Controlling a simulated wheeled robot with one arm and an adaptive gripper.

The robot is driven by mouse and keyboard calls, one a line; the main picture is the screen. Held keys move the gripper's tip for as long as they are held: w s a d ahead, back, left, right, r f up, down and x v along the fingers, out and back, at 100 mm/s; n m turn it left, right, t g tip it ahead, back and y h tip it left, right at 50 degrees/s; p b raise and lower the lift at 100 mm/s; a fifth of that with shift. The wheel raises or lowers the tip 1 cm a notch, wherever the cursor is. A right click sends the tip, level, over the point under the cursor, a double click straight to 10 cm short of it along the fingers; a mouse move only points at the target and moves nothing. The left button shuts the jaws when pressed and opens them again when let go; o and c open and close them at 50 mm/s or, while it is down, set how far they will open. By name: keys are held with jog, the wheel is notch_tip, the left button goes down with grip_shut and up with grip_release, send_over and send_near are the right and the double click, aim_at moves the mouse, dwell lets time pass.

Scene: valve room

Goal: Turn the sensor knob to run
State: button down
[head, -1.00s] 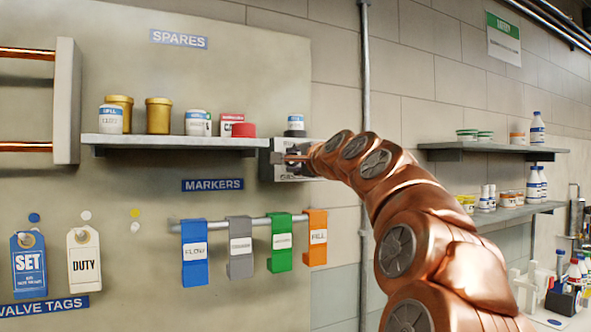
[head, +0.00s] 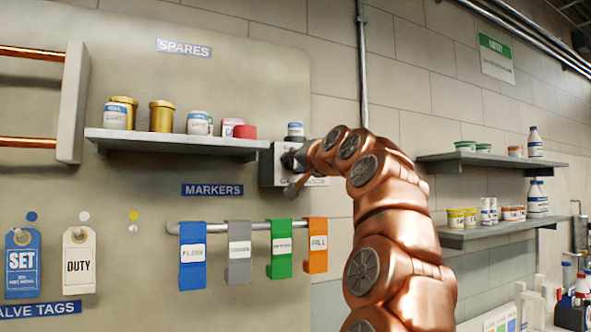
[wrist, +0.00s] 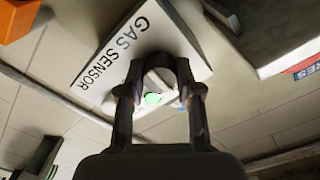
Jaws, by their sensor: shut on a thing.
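The gas sensor (head: 266,168) is a pale box on the wall, just right of the spares shelf's end. In the wrist view its face (wrist: 132,42) reads "GAS SENSOR", tilted. My gripper (head: 289,160) is up against the front of the box. A small green spot (wrist: 153,98) shows between the fingers.
The spares shelf (head: 175,143) with jars ends close to the sensor's left. Coloured markers hang on a rail (head: 210,226) below. A vertical pipe (head: 362,70) runs behind my arm. Shelves (head: 480,160) stand at right.

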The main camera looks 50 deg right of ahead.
jog(key=shift+f+n, duration=0.1)
jog(key=shift+n, duration=0.6)
jog(key=c, duration=0.8)
grip_release()
jog(key=shift+o, duration=0.2)
jog(key=v, duration=1.2)
